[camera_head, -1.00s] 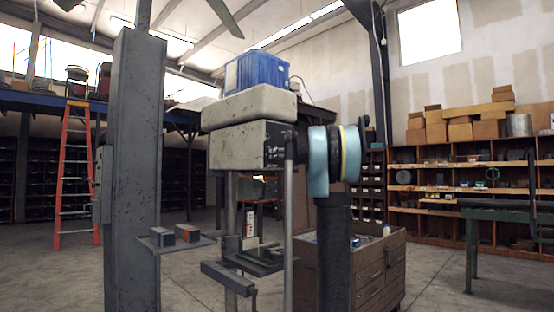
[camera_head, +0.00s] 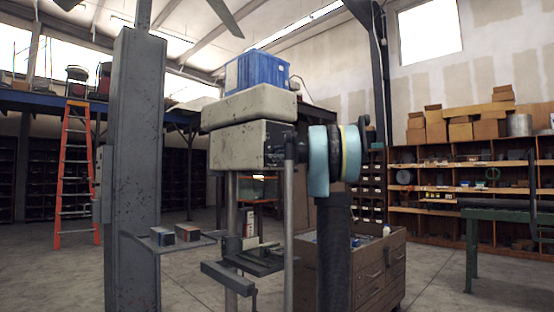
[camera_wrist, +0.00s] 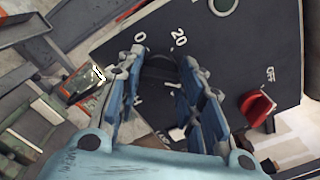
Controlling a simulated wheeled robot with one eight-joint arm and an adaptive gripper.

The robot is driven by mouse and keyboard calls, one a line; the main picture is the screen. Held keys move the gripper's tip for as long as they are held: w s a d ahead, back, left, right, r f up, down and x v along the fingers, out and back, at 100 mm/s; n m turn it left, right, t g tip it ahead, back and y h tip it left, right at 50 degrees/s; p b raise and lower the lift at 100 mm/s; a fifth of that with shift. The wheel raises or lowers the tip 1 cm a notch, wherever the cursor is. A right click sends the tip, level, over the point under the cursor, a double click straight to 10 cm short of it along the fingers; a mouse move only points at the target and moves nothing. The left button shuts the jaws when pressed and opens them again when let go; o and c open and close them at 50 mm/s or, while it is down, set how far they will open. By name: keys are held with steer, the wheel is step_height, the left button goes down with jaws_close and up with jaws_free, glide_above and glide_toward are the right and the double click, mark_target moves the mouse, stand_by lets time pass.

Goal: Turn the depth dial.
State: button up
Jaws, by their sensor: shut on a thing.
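The depth dial (camera_wrist: 160,68) is a dark round knob on a black panel (camera_wrist: 105,50) marked with white figures, of which 0 and 20 can be read. In the wrist view my gripper (camera_wrist: 163,75) has its blue-grey fingers on either side of the dial and is shut on it. The fingers hide part of the dial and its markings. In the head view the panel is on the side of the beige machine head (camera_head: 236,146), and my arm hides most of the gripper and dial.
A blue crate (camera_head: 257,72) tops the machine. A grey column (camera_head: 133,170) stands left; a brown cabinet (camera_head: 380,270) stands behind my arm.

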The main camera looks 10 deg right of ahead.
steer(key=shift+f+n, duration=0.1)
steer(key=shift+n, duration=1.1)
steer(key=shift+s+a, duration=0.1)
steer(key=o, duration=1.1)
steer(key=shift+c, duration=0.2)
steer(key=v, duration=1.2)
